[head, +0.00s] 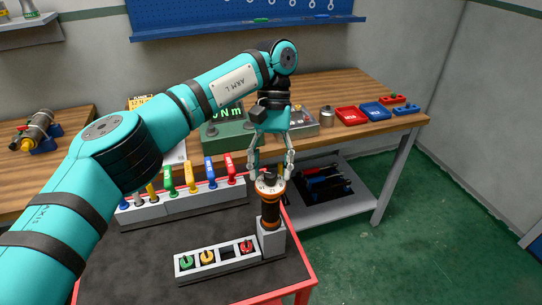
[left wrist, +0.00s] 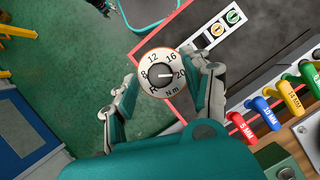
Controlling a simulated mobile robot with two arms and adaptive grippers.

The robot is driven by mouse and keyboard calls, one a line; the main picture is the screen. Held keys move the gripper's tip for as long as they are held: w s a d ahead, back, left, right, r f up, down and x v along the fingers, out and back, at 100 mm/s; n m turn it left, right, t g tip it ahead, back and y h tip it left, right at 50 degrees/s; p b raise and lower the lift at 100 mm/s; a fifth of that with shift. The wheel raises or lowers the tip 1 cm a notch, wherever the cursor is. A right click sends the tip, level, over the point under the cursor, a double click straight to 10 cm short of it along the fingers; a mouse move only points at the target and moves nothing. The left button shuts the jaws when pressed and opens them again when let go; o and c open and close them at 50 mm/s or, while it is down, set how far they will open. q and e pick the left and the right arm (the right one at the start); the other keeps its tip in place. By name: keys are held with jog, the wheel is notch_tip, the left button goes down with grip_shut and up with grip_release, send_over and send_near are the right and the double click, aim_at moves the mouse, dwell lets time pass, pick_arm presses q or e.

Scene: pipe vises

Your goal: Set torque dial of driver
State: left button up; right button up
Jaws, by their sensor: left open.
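The torque driver (head: 270,212) stands upright in a grey holder (head: 271,240) at the cart's right side. It has a black body with orange bands. Its white dial (left wrist: 163,75) shows 8, 12, 16, 20 and N m around a black knob; a white mark on the knob points right, roughly towards 20. My left gripper (head: 270,172) points down over the dial. Its fingers are open, one on each side of the dial, with gaps visible in the left wrist view (left wrist: 165,85). A card (head: 143,103) reading about 17 N and a green display box (head: 228,136) are partly hidden behind my arm.
A rack of colour-handled tools (head: 180,197) stands behind on the cart (head: 150,262). A grey tray (head: 220,265) with green, yellow and red round pieces sits beside the driver. The workbench (head: 345,90) holds red and blue bins (head: 375,110). Green floor is free at right.

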aim_at(271, 171)
pick_arm(q)
notch_tip(271, 171, up, 10)
jog(key=shift+f, duration=0.15)
dwell(0.5)
